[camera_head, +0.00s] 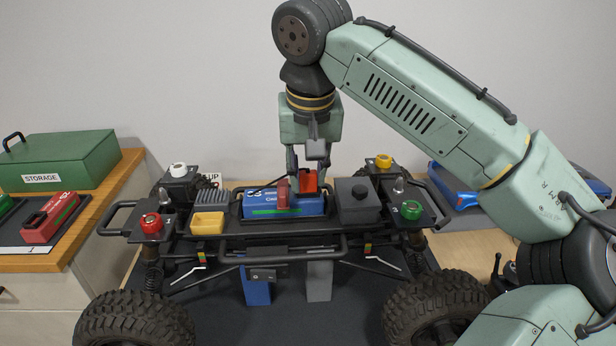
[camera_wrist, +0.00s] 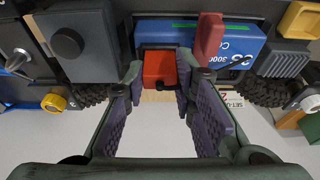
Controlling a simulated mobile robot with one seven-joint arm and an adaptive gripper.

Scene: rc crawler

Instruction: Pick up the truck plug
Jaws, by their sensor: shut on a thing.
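A bright orange-red block, which looks like the truck plug (camera_head: 309,181), is behind the right part of the blue battery (camera_head: 262,207) on the crawler. My gripper (camera_head: 308,167) points down from above, with its fingers on either side of this block. In the wrist view the plug (camera_wrist: 160,69) sits between the fingertips (camera_wrist: 161,80), and the gripper is shut on it. A darker red connector (camera_head: 283,192) stands on the battery, just left of the plug and outside the fingers. Whether the plug is lifted clear of the truck is hard to tell.
A dark box (camera_head: 357,201) stands right of the battery and a yellow tray (camera_head: 207,223) left of it. Coloured caps sit at the truck's corners. A green storage box (camera_head: 62,160) and a red battery (camera_head: 50,218) are on the left bench.

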